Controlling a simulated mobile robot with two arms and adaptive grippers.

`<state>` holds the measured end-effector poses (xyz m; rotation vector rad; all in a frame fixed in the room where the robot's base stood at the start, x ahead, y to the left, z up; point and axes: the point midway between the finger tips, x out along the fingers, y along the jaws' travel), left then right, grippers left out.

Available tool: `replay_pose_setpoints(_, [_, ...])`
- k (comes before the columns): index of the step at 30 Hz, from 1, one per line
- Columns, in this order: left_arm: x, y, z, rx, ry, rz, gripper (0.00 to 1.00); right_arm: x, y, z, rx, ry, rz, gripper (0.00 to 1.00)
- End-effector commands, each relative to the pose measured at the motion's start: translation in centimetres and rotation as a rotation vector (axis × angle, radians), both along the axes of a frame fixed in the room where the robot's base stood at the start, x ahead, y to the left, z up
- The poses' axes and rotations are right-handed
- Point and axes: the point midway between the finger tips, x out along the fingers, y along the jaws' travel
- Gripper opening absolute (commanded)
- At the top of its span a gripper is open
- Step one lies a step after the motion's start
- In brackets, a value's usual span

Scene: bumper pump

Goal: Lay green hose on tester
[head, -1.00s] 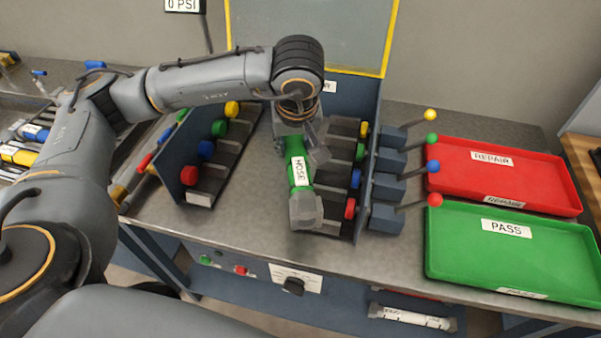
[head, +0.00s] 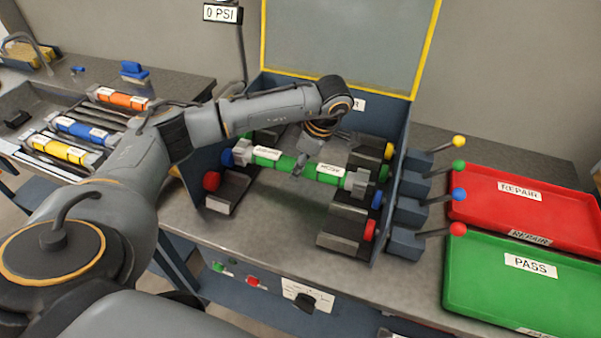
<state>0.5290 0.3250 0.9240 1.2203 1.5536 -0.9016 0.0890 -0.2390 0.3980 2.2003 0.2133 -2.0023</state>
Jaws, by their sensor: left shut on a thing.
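The green hose (head: 328,172) has grey end fittings and white labels. It spans crosswise between the left and right cradle rows of the tester. My left gripper (head: 299,168) is over its middle, shut on it from above. The hose's right end is near the green knob (head: 384,173) of the right row. Its left end is near the blue knob (head: 226,157) of the left row. I cannot tell whether the ends rest in the cradles or hover just above. The tester's blue side plate (head: 396,190) stands at the right. My right gripper is out of view.
Levers with coloured balls stand right of the tester, beside a red REPAIR tray (head: 560,208) and a green PASS tray (head: 480,282). At the left, a rack holds orange (head: 122,99), blue (head: 80,129) and yellow (head: 58,148) hoses. The gauge sign (head: 222,14) reads 0 PSI.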

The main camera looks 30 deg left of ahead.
Motion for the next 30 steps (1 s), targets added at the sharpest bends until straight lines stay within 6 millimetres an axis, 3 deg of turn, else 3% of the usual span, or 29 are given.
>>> replay_pose_setpoints(8, [0.0, 0.0, -3.2, 0.001, 0.001, -0.001, 0.00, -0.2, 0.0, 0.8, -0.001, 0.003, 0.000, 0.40])
replay_pose_setpoints(18, [0.0, 0.0, -3.7, 0.000, -0.001, -0.003, 0.00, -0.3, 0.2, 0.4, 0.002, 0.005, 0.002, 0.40])
replay_pose_setpoints(19, [0.0, 0.0, -3.7, 0.000, 0.000, -0.002, 0.42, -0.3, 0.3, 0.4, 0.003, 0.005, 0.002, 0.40])
replay_pose_setpoints(21, [0.0, 0.0, -3.7, 0.000, 0.000, -0.002, 0.56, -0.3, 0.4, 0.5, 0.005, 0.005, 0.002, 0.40])
replay_pose_setpoints(22, [0.0, 0.0, -3.7, 0.000, 0.000, -0.002, 0.61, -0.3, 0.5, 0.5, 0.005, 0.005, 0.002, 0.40])
replay_pose_setpoints(30, [0.0, 0.0, -3.6, 0.000, 0.000, -0.002, 0.61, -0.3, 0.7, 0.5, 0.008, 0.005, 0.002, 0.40])
